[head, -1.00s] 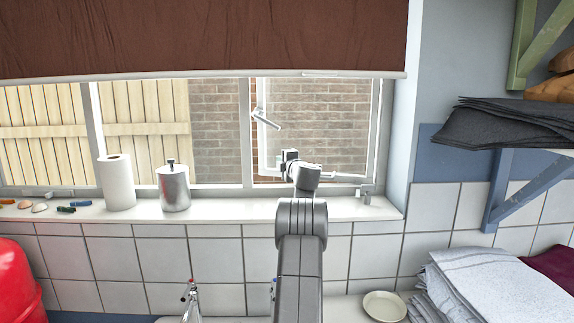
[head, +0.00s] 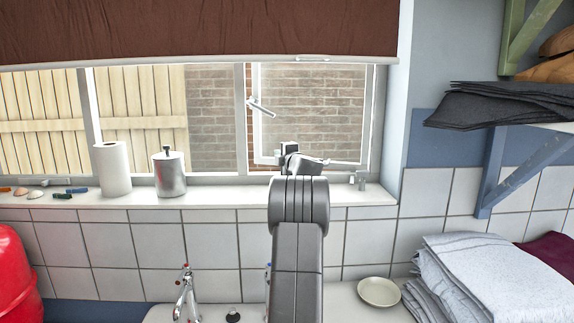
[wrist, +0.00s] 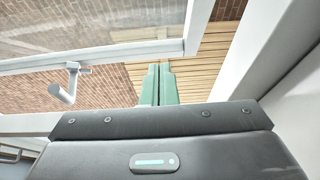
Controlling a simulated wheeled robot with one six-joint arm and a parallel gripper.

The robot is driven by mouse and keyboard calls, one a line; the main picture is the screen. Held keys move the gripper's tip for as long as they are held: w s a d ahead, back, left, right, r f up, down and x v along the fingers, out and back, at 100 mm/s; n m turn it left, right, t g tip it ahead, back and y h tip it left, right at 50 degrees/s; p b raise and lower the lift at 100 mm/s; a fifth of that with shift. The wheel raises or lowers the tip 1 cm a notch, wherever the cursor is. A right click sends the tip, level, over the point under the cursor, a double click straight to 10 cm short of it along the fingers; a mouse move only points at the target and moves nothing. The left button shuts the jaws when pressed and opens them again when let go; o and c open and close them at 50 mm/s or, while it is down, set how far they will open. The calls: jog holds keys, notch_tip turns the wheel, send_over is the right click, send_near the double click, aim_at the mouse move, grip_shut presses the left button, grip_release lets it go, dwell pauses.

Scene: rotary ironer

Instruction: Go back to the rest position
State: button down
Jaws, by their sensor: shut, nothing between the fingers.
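My gripper (head: 288,149) is in front of the window in the head view, above the sill, with my arm reaching up from the bottom of the picture. In the wrist view its two green fingers (wrist: 158,86) lie side by side, shut with nothing between them. A window sash (head: 308,112) with a white handle (head: 261,107) stands behind and above the gripper. The handle also shows in the wrist view (wrist: 64,92), left of the fingers and apart from them. My arm hides part of the sill and the wall tiles.
On the sill (head: 235,193) stand a paper roll (head: 113,169) and a metal canister (head: 169,174). Below are a tap (head: 186,293) and a small dish (head: 379,292). Folded towels (head: 480,275) and a shelf bracket (head: 520,170) are at the right, a red container (head: 17,275) at the left.

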jog(key=v, duration=0.3)
jog(key=b+v, duration=0.1)
jog(key=v, duration=0.1)
jog(key=shift+d+r, duration=0.2)
jog(key=shift+r, duration=0.05)
